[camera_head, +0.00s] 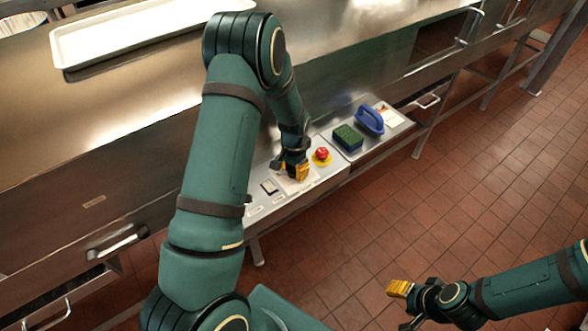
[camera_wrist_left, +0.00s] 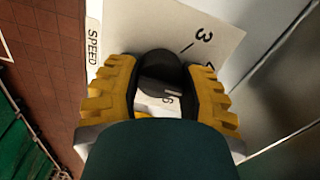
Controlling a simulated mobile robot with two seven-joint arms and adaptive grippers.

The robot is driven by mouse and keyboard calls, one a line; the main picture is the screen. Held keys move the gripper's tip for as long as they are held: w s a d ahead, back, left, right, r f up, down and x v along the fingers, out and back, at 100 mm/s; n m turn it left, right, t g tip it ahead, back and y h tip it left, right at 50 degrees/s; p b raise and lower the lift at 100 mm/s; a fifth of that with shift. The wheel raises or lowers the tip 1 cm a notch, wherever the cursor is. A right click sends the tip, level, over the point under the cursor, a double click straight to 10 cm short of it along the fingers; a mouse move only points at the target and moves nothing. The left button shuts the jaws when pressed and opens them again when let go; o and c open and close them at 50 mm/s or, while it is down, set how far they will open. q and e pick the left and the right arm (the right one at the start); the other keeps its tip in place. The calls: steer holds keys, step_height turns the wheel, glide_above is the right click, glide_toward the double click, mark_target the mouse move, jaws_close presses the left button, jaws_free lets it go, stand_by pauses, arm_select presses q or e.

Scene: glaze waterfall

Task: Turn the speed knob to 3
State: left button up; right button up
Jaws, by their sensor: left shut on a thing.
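The dark, round speed knob (camera_wrist_left: 158,72) sits on a white dial plate (camera_wrist_left: 205,22) in the left wrist view. A "SPEED" label (camera_wrist_left: 92,42) is beside the plate, and a "3" shows beyond the knob. My left gripper (camera_head: 297,172) is down at the control panel (camera_head: 262,207). Its yellow fingers (camera_wrist_left: 158,92) are shut on the knob's sides. A pale mark shows near the knob's close edge, but I cannot tell where the pointer aims. The knob is hidden in the head view. My right gripper (camera_head: 402,306) is empty, fingers apart, over the floor.
A red button (camera_head: 321,155) on a yellow base is just right of my left gripper. A white tray (camera_head: 140,35) rests on the steel machine.

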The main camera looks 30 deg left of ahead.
mark_target(294, 167)
arm_select(q)
steer(key=n, duration=0.6)
steer(key=shift+n, duration=0.3)
steer(key=n+p, duration=0.1)
steer(key=n, duration=0.4)
steer(key=shift+n, duration=0.3)
steer(key=o, duration=1.2)
step_height(294, 167, up, 12)
stand_by(0.3)
